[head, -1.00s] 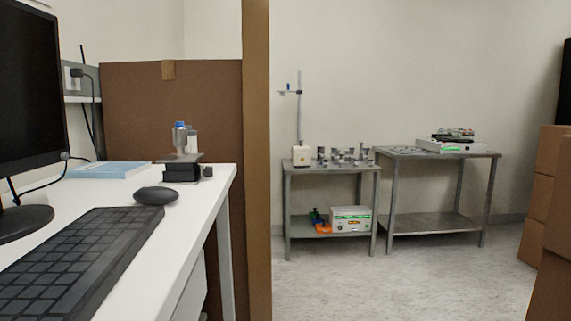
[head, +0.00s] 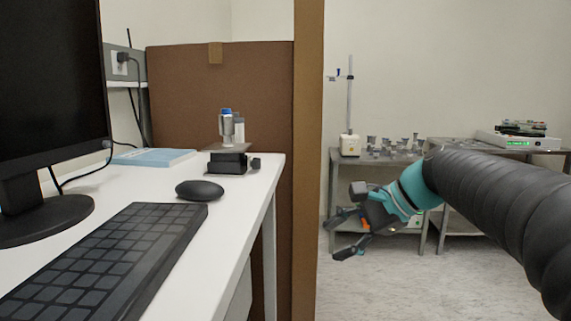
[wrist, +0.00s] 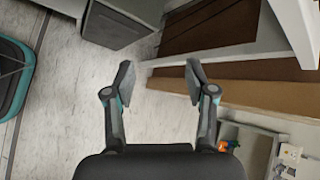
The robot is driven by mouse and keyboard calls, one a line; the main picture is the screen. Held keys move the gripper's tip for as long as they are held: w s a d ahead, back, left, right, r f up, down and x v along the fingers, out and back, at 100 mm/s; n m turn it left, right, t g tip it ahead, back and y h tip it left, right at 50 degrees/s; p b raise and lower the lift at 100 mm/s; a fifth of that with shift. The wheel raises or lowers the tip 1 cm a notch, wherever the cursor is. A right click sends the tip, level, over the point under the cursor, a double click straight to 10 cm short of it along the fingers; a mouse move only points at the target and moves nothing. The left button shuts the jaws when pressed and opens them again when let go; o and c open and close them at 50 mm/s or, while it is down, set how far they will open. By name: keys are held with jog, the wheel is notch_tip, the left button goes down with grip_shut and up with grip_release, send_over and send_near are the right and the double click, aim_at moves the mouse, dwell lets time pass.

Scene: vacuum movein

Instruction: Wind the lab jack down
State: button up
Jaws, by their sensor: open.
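The lab jack (head: 228,162) stands near the far right corner of the white desk in the head view. It has a black body, a thin plate on top and a dark knob (head: 255,163) on its right side. My gripper (head: 342,234) is open and empty, out over the floor to the right of the desk and well apart from the jack. Its spread fingers also show in the wrist view (wrist: 160,80), with floor between them. The jack is not in the wrist view.
On the white desk (head: 250,215) are a keyboard (head: 95,255), a mouse (head: 200,190), a monitor (head: 50,90) and a blue book (head: 153,157). A brown partition (head: 220,90) stands behind the jack. Metal tables (head: 375,158) with lab ware stand beyond. The floor (head: 375,285) near my gripper is clear.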

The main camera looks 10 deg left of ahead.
jog(key=w+a+r+m+g+y, duration=0.1)
jog(key=w+a+r+m+y, duration=0.3)
jog(key=w, duration=0.5)
jog(key=m+g+y, duration=0.1)
jog(key=g+y, duration=0.2)
jog(key=y, duration=0.2)
send_near(260, 163)
jog(key=a, duration=0.8)
jog(key=shift+s+a, duration=0.15)
grip_shut()
